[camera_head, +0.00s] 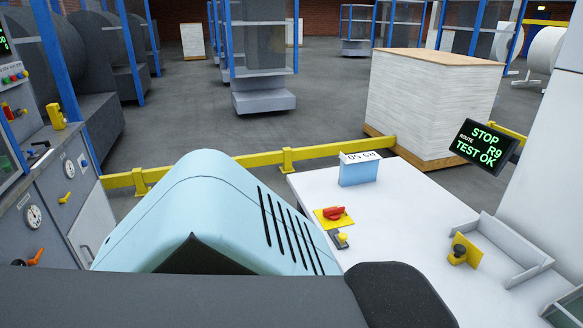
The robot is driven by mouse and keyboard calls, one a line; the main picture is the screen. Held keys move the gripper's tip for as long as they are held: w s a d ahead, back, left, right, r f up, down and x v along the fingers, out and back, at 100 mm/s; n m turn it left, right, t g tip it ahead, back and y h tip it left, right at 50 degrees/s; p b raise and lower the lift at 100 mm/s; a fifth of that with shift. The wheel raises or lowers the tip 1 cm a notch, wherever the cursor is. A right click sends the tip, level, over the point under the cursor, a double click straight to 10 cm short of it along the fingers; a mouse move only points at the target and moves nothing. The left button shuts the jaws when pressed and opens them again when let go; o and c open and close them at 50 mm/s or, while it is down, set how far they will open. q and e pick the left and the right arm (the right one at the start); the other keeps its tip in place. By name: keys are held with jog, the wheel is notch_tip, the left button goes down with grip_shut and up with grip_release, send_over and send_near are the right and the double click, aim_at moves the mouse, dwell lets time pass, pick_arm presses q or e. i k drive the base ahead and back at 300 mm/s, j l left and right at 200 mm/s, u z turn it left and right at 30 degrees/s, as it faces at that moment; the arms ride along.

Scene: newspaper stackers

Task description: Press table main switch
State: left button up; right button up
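The white table (400,225) stands to the right of centre. Near its left edge is a red rotary switch (334,212) on a yellow plate. Just below it is a small grey control with a yellow knob (342,238). Farther right, a dark knob (458,254) sits on a tilted yellow plate. No label tells which of these is the main switch. Neither of my grippers is in view.
A light blue rounded body (215,205) with dark slots fills the lower middle, left of the table. A yellow rail (325,150) runs behind. A display (484,146) reads "STOP", "TEST OK". A control cabinet (60,190) stands left, a paper stack (420,105) behind.

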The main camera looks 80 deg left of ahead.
aim_at(333, 213)
jog(key=u, duration=2.2)
jog(key=j+u, duration=0.1)
jog(key=j, duration=0.15)
